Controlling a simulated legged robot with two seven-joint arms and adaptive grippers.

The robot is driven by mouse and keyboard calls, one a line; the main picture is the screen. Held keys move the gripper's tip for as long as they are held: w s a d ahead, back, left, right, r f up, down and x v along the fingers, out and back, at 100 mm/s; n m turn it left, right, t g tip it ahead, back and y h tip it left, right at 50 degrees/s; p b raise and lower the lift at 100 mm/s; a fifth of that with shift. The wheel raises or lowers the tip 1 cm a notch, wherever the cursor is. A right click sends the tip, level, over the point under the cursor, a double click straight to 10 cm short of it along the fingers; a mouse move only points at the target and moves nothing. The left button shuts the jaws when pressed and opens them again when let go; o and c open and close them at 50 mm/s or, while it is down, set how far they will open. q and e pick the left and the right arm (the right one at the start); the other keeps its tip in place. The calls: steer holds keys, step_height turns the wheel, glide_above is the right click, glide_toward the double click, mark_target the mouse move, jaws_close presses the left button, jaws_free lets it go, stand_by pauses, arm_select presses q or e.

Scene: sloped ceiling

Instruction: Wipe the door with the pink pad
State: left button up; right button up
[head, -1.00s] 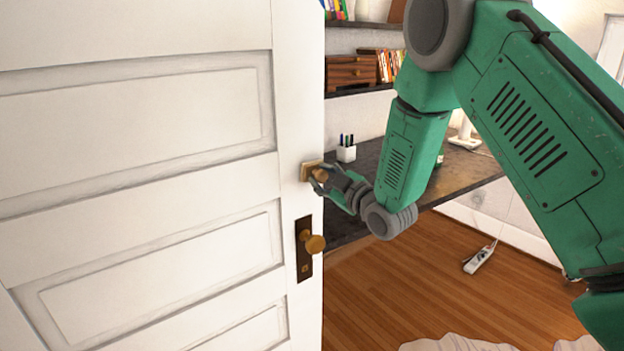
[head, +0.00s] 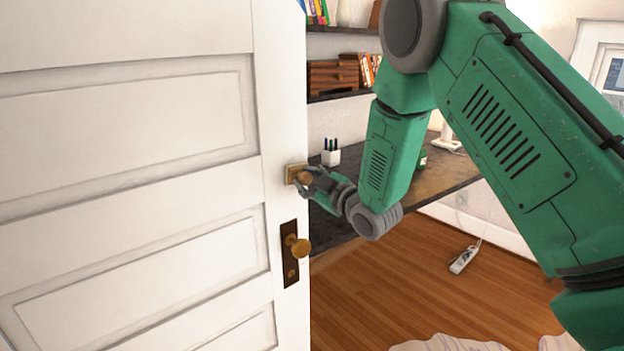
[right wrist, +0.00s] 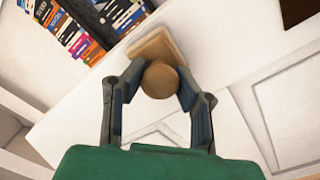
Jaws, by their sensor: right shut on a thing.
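The white panelled door (head: 130,115) fills the left of the head view, and it also shows in the right wrist view (right wrist: 225,50). The pad (head: 289,172) is a small square plate with a round knob on its back; it looks tan rather than pink. It sits flat on or close against the door near its right edge, above the brass doorknob (head: 301,248). My right gripper (head: 307,181) is shut on the pad's knob, with a finger on each side in the right wrist view (right wrist: 160,82). The plate (right wrist: 153,45) shows beyond the fingertips. My left gripper is not in view.
A dark desk (head: 440,178) with a pen cup (head: 331,158) stands behind the door's edge. Shelves with books (head: 314,12) are above it. A power strip (head: 463,260) lies on the wooden floor (head: 400,290), and pale cloth (head: 450,343) lies at the bottom edge.

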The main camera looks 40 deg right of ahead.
steer(key=a, duration=0.5)
steer(key=shift+s+r, duration=0.1)
steer(key=shift+r, duration=0.3)
steer(key=shift+a, duration=0.3)
steer(key=shift+f, duration=0.1)
steer(key=shift+d+f+b, duration=0.15)
steer(key=shift+b, duration=0.15)
steer(key=shift+a, duration=0.35)
steer(key=shift+s+a, duration=0.35)
steer(key=shift+s, duration=0.05)
steer(key=s, duration=0.5)
steer(key=shift+s+d, duration=0.15)
steer(key=shift+s, duration=0.15)
steer(key=shift+s+d+b, duration=0.2)
steer(key=shift+s+b, duration=0.1)
steer(key=shift+s, duration=0.8)
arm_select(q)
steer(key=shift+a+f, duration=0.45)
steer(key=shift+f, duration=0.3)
arm_select(e)
steer(key=shift+s+d, duration=0.15)
steer(key=shift+d, duration=0.1)
